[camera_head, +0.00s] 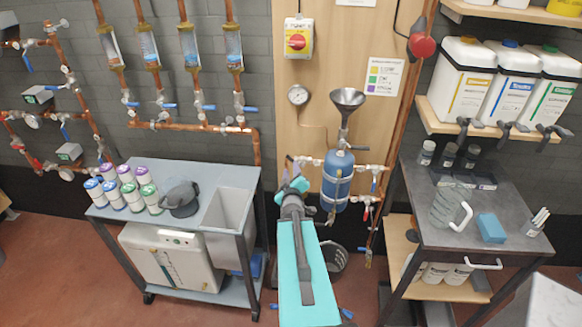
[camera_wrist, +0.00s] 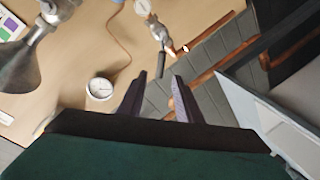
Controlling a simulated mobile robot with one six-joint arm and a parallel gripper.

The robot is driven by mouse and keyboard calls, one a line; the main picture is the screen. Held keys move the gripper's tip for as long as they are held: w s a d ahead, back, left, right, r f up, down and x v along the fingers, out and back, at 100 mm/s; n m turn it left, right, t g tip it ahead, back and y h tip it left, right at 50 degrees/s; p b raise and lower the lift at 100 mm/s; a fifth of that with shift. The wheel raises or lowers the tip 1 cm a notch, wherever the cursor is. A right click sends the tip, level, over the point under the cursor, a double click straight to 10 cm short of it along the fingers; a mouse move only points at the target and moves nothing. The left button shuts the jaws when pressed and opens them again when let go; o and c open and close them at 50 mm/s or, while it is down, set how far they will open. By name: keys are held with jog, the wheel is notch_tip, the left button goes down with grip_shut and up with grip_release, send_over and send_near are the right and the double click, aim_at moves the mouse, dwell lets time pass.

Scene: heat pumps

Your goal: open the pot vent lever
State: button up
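The blue pot (camera_head: 337,181) hangs on the wood panel with a metal funnel (camera_head: 348,99) above it. Valves with small levers sit on the pipes around it. Which lever is the pot vent cannot be told for certain. A valve (camera_head: 310,160) with a small lever lies left of the pot, just above my gripper (camera_head: 293,185). In the wrist view, a silver valve (camera_wrist: 158,30) with a dark lever (camera_wrist: 160,66) shows beyond my gripper (camera_wrist: 160,77). The lever appears in line with the gap between the fingers. The fingers are apart, with nothing clearly held; contact cannot be told.
A round gauge (camera_head: 298,95) is on the panel; it also shows in the wrist view (camera_wrist: 100,88). The funnel (camera_wrist: 45,40) is at upper left there. A grey sink bench (camera_head: 170,205) stands left and a dark table (camera_head: 480,215) right. A bucket (camera_head: 333,261) is on the floor.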

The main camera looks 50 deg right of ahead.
jog(key=shift+s+a+r+p, duration=0.2)
jog(key=shift+a+p, duration=0.1)
jog(key=shift+p, duration=0.4)
jog(key=shift+s+a+f, duration=0.1)
jog(key=shift+f, duration=0.05)
